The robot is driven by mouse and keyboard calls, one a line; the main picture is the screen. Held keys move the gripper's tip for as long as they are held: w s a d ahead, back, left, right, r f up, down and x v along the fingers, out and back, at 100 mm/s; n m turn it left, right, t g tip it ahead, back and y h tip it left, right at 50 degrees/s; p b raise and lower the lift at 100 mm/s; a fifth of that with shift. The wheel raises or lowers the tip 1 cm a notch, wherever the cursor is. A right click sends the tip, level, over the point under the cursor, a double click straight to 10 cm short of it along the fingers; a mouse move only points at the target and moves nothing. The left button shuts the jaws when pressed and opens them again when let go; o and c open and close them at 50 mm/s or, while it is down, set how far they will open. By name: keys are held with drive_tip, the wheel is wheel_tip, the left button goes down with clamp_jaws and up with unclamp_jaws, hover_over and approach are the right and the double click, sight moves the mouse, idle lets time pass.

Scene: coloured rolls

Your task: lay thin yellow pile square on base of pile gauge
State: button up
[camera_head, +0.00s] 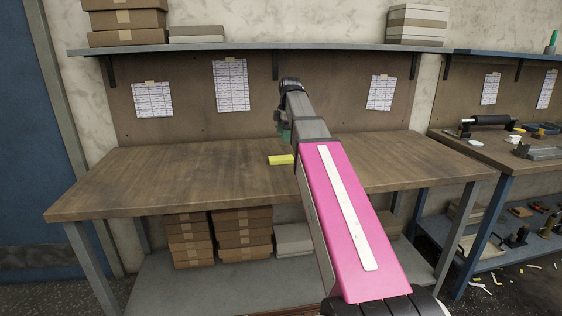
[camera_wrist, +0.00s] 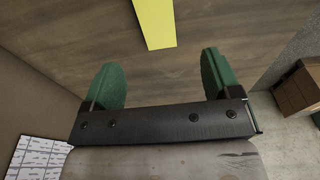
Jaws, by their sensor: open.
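A flat yellow block (camera_head: 281,160) lies on the brown wooden workbench (camera_head: 170,180), near its middle and just left of my arm. Its right end is hidden behind the arm in the head view. In the wrist view the yellow block (camera_wrist: 155,22) shows as a strip at the top edge, cut off by the frame, beyond the gap between my fingers. My gripper (camera_wrist: 162,75) has two green fingers spread wide apart with nothing between them. In the head view my gripper (camera_head: 285,133) is mostly hidden by the wrist. I cannot make out a pile gauge.
The bench top is otherwise clear on both sides. A shelf (camera_head: 250,46) with boxes runs above the back board. Cardboard boxes (camera_head: 243,233) stand under the bench. A second bench (camera_head: 510,160) with tools stands at right, with scraps on the floor near it.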

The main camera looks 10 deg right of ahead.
sight(282, 158)
drive_tip(key=f, duration=0.6)
drive_tip(key=a+f, duration=0.1)
drive_tip(key=f, duration=0.2)
drive_tip(key=shift+w+f, duration=0.2)
drive_tip(key=shift+f, duration=0.15)
drive_tip(key=c, duration=1.1)
drive_tip(key=shift+r, duration=0.1)
